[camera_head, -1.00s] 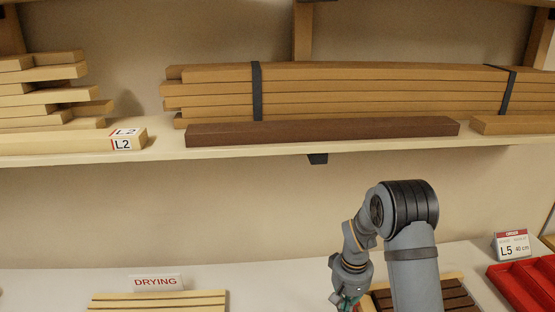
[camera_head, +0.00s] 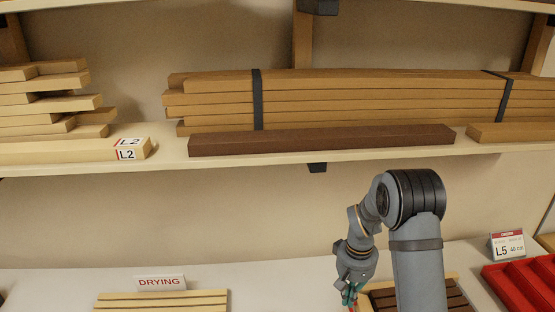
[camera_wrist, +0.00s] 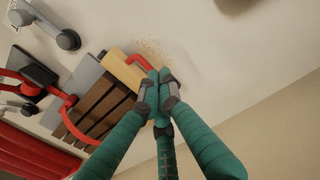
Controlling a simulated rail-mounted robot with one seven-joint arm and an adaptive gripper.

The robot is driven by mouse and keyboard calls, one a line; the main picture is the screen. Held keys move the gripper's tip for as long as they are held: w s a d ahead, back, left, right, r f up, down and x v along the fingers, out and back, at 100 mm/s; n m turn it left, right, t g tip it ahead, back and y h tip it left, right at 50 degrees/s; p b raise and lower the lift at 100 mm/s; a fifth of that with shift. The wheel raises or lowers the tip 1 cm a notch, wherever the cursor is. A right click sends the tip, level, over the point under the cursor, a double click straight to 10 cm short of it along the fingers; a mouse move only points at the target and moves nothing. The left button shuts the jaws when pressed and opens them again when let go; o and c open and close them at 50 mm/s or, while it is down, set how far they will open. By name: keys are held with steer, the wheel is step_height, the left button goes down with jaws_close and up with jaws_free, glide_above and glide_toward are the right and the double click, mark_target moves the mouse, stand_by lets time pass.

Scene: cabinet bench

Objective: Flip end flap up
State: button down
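A slatted board of dark strips (camera_wrist: 100,112) with a pale wood end piece (camera_wrist: 127,75) lies on the bench in the wrist view. In the head view the dark strips (camera_head: 425,295) are partly hidden behind my arm. A bent red bar (camera_wrist: 138,60) sits at the pale end piece. I cannot tell for certain which part is the end flap. My gripper (camera_wrist: 160,78) has teal fingers whose tips are close together, right beside the red bar; whether they touch it is unclear. In the head view my gripper (camera_head: 350,294) points down at the board's left side.
A red curved handle (camera_wrist: 68,118) and grey-black hardware (camera_wrist: 45,25) lie around the board. A red tray (camera_head: 525,285) and an L5 card (camera_head: 508,246) stand at right. A DRYING sign (camera_head: 162,283) and pale strips (camera_head: 165,300) are at left. A shelf of timber (camera_head: 330,100) hangs above.

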step_height(320, 180, up, 7)
steer(key=p, duration=0.4)
steer(key=shift+a+r+p, duration=0.15)
steer(key=shift+a+p, duration=0.2)
steer(key=f+b, duration=0.3)
steer(key=f, duration=0.1)
steer(key=f+b, duration=0.2)
steer(key=f, duration=0.2)
steer(key=d+f+b, duration=0.1)
steer(key=f+b, duration=0.2)
steer(key=shift+f+b, duration=0.3)
steer(key=shift+f, duration=0.1)
